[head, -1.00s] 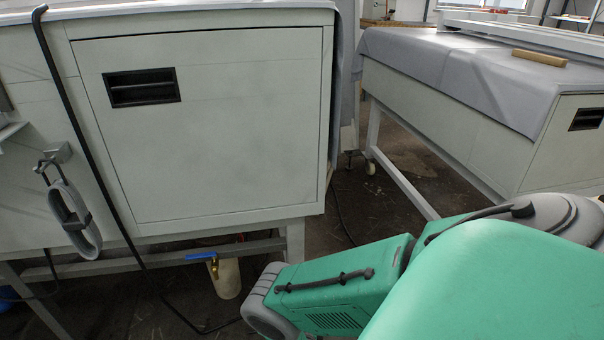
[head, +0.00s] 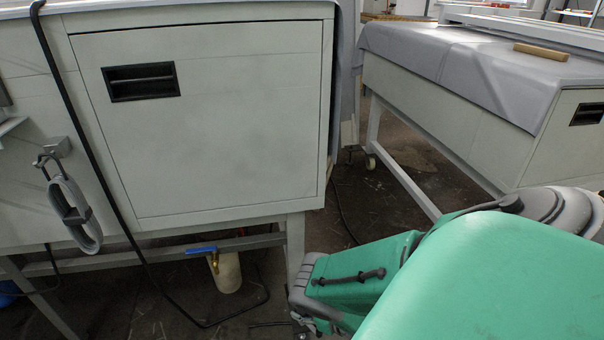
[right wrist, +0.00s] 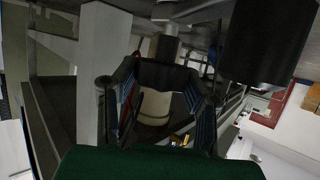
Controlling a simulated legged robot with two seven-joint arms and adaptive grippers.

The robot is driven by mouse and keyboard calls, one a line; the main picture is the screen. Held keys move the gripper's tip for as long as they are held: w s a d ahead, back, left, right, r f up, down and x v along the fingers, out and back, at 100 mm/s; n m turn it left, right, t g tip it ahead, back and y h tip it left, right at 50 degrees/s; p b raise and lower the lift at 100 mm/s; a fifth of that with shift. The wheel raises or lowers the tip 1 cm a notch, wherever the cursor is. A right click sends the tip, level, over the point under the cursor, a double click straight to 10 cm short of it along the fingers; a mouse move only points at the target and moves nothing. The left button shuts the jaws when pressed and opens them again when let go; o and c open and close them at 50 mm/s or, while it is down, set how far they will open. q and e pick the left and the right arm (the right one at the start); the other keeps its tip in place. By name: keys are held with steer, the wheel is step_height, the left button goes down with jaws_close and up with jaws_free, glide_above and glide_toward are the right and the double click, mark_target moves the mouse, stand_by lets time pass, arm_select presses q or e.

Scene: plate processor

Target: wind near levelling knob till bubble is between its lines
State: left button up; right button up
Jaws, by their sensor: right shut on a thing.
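My right gripper (right wrist: 163,80) shows in the right wrist view, its two fingers on either side of a dark piece (right wrist: 164,74). It is shut on this piece, which looks like the near levelling knob, though the view is too dark to be sure. In the head view my green right arm reaches down beside the near cabinet's leg (head: 295,243), and the gripper itself is hidden or cut off at the bottom edge. The bubble and its lines show in neither view. My left gripper is not in view.
A pale container (head: 228,272) stands under a blue-handled valve (head: 202,250) below the cabinet (head: 215,130). A second covered cabinet (head: 470,115) stands at right, with floor between.

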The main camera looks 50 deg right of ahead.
steer(key=n+g+y, duration=0.1)
steer(key=n+y, duration=0.2)
steer(key=y, duration=0.1)
steer(key=shift+d+n, duration=0.1)
steer(key=shift+n, duration=0.2)
steer(key=shift+n+g+y, duration=1.2)
steer(key=shift+n+y, duration=0.8)
steer(key=o, duration=1.2)
steer(key=v, duration=1.1)
steer(key=shift+s+d, duration=0.25)
steer(key=shift+d, duration=0.15)
